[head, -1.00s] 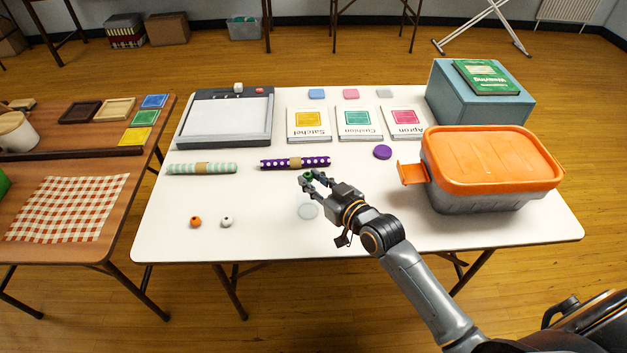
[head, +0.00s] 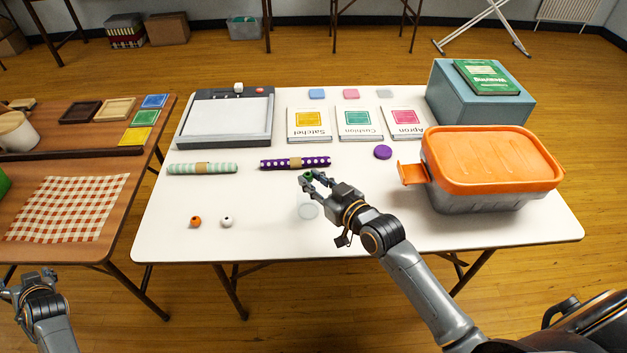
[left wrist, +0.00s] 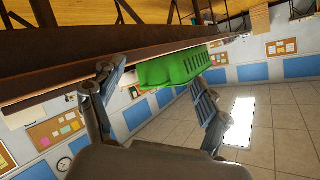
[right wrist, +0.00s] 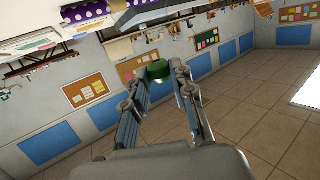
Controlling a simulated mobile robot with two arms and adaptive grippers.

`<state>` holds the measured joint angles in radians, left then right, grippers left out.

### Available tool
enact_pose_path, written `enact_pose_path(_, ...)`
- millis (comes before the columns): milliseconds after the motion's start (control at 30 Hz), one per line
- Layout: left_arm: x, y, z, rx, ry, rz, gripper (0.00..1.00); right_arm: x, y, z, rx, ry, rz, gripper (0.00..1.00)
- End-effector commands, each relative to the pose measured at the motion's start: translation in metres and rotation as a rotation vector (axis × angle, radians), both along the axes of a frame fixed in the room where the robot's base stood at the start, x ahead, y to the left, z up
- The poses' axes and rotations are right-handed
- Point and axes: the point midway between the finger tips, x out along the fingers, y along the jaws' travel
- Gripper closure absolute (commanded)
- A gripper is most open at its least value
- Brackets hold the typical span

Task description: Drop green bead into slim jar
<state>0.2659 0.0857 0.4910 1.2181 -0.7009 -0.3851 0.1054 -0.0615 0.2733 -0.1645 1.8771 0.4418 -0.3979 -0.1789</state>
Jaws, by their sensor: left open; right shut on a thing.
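The green bead (head: 308,176) is held between the fingertips of my right gripper (head: 313,179), above the middle of the white table. In the right wrist view the green bead (right wrist: 158,70) sits between the two fingertips. A clear round shape (head: 308,211), which looks like the slim jar, stands on the table just below and nearer than the gripper; its height and walls are hard to make out. A purple disc, perhaps its lid (head: 382,152), lies to the right. My left gripper (head: 28,278) is open and empty at the lower left, near the brown table.
An orange bead (head: 195,221) and a white bead (head: 227,221) lie at the front left. Two rolls, mint (head: 185,169) and purple dotted (head: 268,163), lie behind. An orange-lidded box (head: 478,200) fills the right side. A green crate (left wrist: 172,68) shows in the left wrist view.

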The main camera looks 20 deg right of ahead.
Motion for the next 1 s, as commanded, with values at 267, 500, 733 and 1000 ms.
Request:
enact_pose_path(267, 0.075, -0.09, 0.071, -0.059, -0.12, -0.195, 0.24, 0.0, 0.0, 0.0, 0.0, 0.0, 0.0, 0.86)
enact_pose_path(500, 0.108, -0.204, 0.086, -0.16, -0.131, -0.431, 0.24, 0.0, 0.0, 0.0, 0.0, 0.0, 0.0, 0.86)
enact_pose_path(733, 0.112, -0.319, 0.09, -0.256, -0.103, -0.664, 0.24, 0.0, 0.0, 0.0, 0.0, 0.0, 0.0, 0.86)
enact_pose_path(1000, 0.08, -0.45, 0.085, -0.372, -0.028, -0.942, 0.24, 0.0, 0.0, 0.0, 0.0, 0.0, 0.0, 0.86)
